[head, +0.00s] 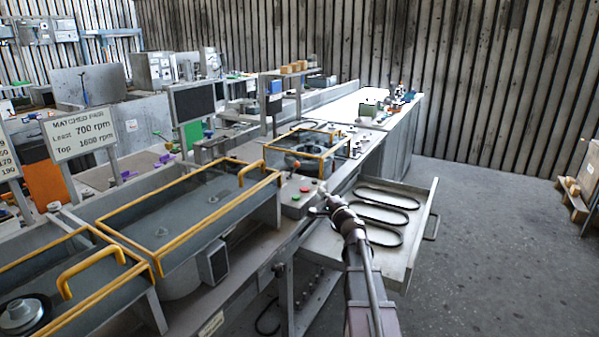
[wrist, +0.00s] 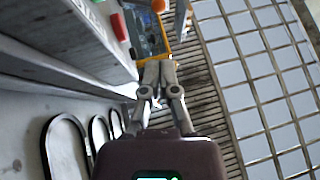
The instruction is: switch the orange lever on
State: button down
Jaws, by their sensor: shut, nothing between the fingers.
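My gripper (head: 328,198) is shut and empty, held above the drawer and close to the right side of the control box. In the wrist view, its fingertips (wrist: 158,72) meet at the centre. An orange rounded knob (wrist: 158,6) shows at the top edge of the wrist view, apart from the fingertips. It may be the lever's end; its shaft and position cannot be made out. The grey control box (head: 297,204) has a red button (head: 304,189) and a green button (head: 295,196).
An open drawer (head: 424,225) with several black belts (head: 388,197) juts out below my gripper. Yellow-framed guards (head: 222,237) cover the bench on the left. A speed sign (head: 80,132) stands at the left.

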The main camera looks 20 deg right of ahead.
jog(key=shift+w+a, duration=0.25)
jog(key=p, duration=0.3)
send_near(299, 166)
jog(key=w, duration=0.2)
jog(key=w+r, duration=0.1)
jog(key=w, duration=0.4)
jog(key=shift+w+a+r, duration=0.15)
jog(key=shift+w+a, duration=0.1)
jog(key=shift+w, duration=0.1)
